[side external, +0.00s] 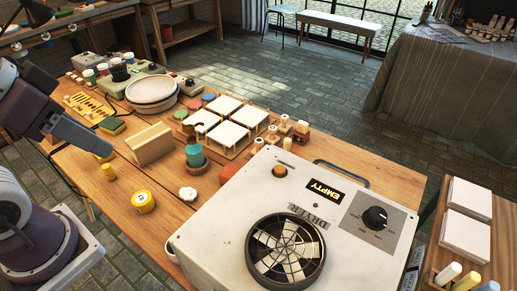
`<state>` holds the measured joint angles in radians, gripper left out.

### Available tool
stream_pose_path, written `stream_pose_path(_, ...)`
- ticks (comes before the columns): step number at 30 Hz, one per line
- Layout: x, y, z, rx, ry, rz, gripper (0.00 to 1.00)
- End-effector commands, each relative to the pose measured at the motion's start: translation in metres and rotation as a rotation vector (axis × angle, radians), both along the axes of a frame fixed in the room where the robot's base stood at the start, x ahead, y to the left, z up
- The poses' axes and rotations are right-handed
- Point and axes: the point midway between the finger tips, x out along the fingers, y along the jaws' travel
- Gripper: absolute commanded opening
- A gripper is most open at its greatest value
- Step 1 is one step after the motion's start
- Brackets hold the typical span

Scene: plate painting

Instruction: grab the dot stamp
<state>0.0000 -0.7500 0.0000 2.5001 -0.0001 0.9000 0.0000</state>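Several small stamps with pale round handles (284,122) stand in a cluster near the middle of the wooden table, behind the dryer. They are too small to tell which is the dot stamp, and no printed face shows. My gripper (105,151) is at the left, over the table's left side and well apart from the stamps. Its fingers are not clear, so I cannot tell if it is open or shut.
A large white dryer (197,243) marked EMPTY fills the front right. White square tiles (222,106) stand on a rack between my gripper and the stamps. Stacked plates (152,91) sit behind.

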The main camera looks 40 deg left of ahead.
Motion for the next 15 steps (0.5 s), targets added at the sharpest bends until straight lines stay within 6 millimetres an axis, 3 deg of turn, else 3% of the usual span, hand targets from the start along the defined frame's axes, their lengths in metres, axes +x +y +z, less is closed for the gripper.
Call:
stream_pose_path(3,0.0,0.0,0.0,0.0,0.0,0.0,0.38)
stream_pose_path(6,0.0,0.0,0.0,0.0,0.0,0.0,0.54)
stream_pose_path(15,0.0033,-0.0002,0.0005,0.001,0.001,-0.011,0.54)
